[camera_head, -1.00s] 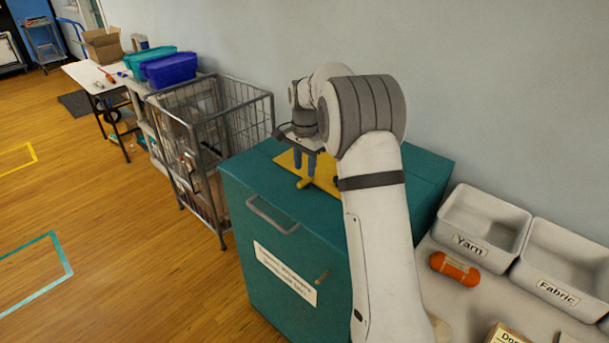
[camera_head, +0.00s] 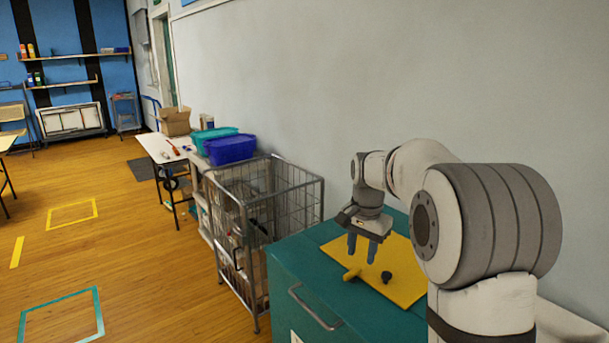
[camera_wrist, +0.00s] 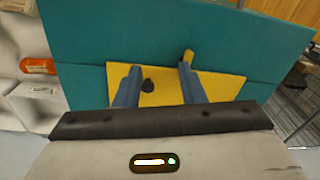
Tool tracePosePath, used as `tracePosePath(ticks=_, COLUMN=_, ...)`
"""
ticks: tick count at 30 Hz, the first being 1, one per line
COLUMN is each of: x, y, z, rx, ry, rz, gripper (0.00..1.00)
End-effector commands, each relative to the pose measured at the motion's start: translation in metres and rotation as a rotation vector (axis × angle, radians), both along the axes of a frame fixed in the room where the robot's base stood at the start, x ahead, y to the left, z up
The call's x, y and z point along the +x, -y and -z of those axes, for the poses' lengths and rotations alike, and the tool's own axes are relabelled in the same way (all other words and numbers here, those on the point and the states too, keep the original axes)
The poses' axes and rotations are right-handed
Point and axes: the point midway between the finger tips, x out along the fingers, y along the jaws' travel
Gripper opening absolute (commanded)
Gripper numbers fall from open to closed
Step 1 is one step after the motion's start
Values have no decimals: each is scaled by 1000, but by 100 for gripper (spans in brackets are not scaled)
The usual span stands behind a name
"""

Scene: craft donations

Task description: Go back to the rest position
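My gripper (camera_head: 364,246) is above the teal cabinet top, over a yellow mat (camera_head: 401,276). Its two blue-grey fingers stand apart with nothing held between them. In the wrist view the fingers of my gripper (camera_wrist: 156,84) spread over the yellow mat (camera_wrist: 220,87). A small dark knob-like object (camera_head: 386,277) rests on the mat and also shows in the wrist view (camera_wrist: 148,86), between the fingers. A small yellow peg-like piece (camera_head: 351,274) lies at the mat's edge and shows beside one fingertip in the wrist view (camera_wrist: 188,56).
The teal cabinet (camera_head: 290,262) stands against the wall. A wire cage trolley (camera_head: 295,203) is left of it. Blue (camera_head: 230,149) and teal (camera_head: 212,134) bins and a white table (camera_head: 158,148) are farther back. Wooden floor at left is open.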

Motion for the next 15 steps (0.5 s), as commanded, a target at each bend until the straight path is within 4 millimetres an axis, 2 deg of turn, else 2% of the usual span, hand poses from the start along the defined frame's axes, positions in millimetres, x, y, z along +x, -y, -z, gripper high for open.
tracePosePath(ticks=1, x=-23, y=0, z=-10, rx=-4, ry=16, rz=-47, gripper=36)
tracePosePath(ticks=7, x=-103, y=-1, z=-24, rx=-26, ry=69, rz=-248, gripper=36)
tracePosePath(ticks=11, x=-157, y=-2, z=-23, rx=-45, ry=102, rz=-377, gripper=36)
tracePosePath(ticks=15, x=-213, y=-2, z=-13, rx=-70, ry=136, rz=-512, gripper=36)
